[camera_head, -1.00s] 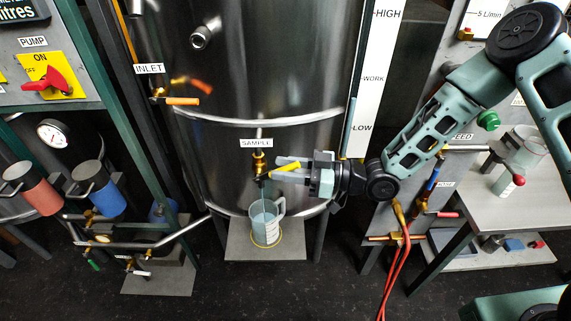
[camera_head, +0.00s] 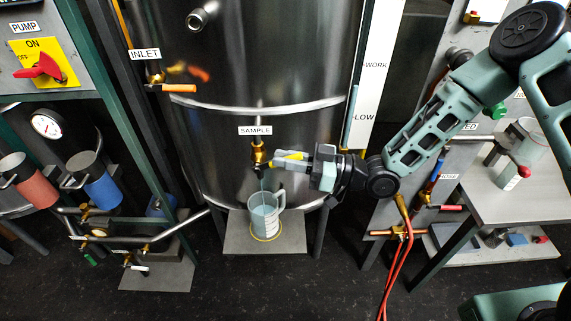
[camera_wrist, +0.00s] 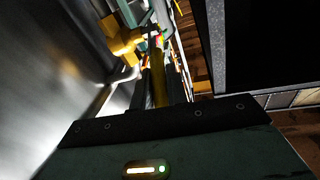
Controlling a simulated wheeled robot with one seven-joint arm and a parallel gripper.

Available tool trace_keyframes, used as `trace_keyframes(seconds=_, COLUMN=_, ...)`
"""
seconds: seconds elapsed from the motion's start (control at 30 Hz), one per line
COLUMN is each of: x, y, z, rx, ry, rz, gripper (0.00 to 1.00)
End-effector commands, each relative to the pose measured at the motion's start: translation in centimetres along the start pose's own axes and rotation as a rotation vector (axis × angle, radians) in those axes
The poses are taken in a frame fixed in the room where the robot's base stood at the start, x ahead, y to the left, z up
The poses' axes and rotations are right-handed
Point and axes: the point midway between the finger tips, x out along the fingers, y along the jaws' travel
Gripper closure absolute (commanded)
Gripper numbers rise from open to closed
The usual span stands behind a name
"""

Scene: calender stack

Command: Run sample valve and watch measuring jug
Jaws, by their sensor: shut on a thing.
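The brass sample valve (camera_head: 258,157) is on the steel tank under the SAMPLE label (camera_head: 255,131). My gripper (camera_head: 282,160) is at its right, shut on the yellow valve handle (camera_head: 294,155). In the wrist view the yellow handle (camera_wrist: 158,78) lies between my two fingers, with brass valve parts (camera_wrist: 122,42) at upper left. A pale blue stream falls from the valve outlet into the clear measuring jug (camera_head: 264,216). The jug stands upright below the valve and holds pale bluish liquid. Its exact level against the marks is too small to read.
The jug stands on a grey stand (camera_head: 292,240) inside a yellow ring (camera_head: 266,239). The inlet valve with an orange handle (camera_head: 178,88) is at upper left. A level strip (camera_head: 372,100) is right of the tank. Red hoses (camera_head: 400,255) hang below my arm.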

Motion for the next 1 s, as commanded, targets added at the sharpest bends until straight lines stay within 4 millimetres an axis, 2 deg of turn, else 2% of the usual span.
trace_keyframes(seconds=0.03, x=-0.3, y=0.2, z=1.1, rx=0.004, ry=0.03, rz=-0.002, gripper=1.0)
trace_keyframes(seconds=0.43, x=-1.1, y=0.6, z=3.0, rx=0.049, ry=0.287, rz=-0.034, gripper=1.0)
trace_keyframes(seconds=0.7, x=-1.2, y=0.7, z=3.5, rx=0.071, ry=0.412, rz=-0.051, gripper=1.0)
trace_keyframes(seconds=1.0, x=-1.3, y=0.7, z=3.5, rx=0.082, ry=0.467, rz=-0.057, gripper=1.0)
